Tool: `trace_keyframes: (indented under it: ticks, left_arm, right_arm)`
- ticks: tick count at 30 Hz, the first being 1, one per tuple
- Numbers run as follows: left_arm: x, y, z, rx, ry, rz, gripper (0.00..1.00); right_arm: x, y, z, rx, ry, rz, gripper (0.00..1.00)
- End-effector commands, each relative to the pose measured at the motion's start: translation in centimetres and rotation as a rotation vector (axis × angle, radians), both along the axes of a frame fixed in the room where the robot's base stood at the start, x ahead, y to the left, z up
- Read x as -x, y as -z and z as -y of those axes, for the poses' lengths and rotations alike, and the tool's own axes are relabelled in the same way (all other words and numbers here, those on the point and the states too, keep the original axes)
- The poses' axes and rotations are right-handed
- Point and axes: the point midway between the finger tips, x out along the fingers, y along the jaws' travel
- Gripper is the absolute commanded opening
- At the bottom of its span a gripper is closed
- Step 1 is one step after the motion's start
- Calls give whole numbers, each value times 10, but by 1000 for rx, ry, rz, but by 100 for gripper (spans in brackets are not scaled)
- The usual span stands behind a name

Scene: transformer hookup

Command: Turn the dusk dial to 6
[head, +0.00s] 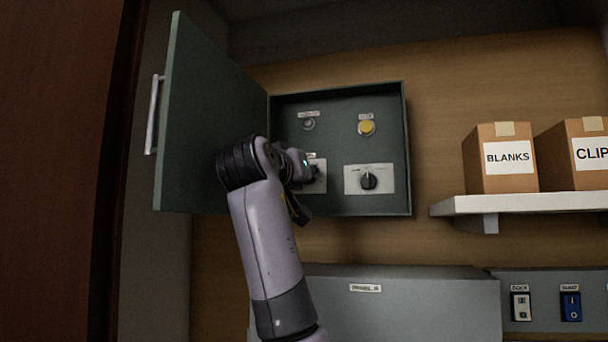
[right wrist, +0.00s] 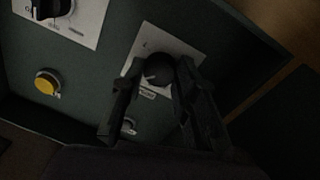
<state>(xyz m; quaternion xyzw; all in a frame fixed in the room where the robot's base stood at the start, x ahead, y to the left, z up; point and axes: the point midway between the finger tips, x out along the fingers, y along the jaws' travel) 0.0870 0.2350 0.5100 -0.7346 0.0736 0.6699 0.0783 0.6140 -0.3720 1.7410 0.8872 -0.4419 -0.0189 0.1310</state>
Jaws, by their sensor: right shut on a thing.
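The open green cabinet (head: 340,203) holds two black dials on white plates. My right gripper (head: 308,181) reaches the lower-left dial, which it mostly hides in the head view. In the right wrist view my right gripper (right wrist: 159,68) has one finger on each side of this round black dial (right wrist: 159,73) and is shut on it. A pale mark shows on the dial's face; its plate (right wrist: 178,45) carries small markings too dark to read. The label (right wrist: 147,93) beside it is not legible, so I cannot confirm the dial's name. My left gripper is not in view.
The other dial (head: 369,181) sits to the right, below a yellow button (head: 367,127). A small round fitting (head: 309,124) is at upper left. The cabinet door (head: 212,120) stands open left. A shelf (head: 520,204) with boxes is right.

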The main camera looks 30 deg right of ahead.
Motion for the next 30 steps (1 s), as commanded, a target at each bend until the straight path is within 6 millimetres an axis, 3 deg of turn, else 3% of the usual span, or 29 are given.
trace_keyframes:
  ticks: [18, 30]
  left_arm:
    - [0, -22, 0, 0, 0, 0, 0]
    - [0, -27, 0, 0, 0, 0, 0]
  right_arm:
    - [-4, 3, -2, -346, 1, 384, 0]
    - [-4, 3, -2, -435, 3, 490, 0]
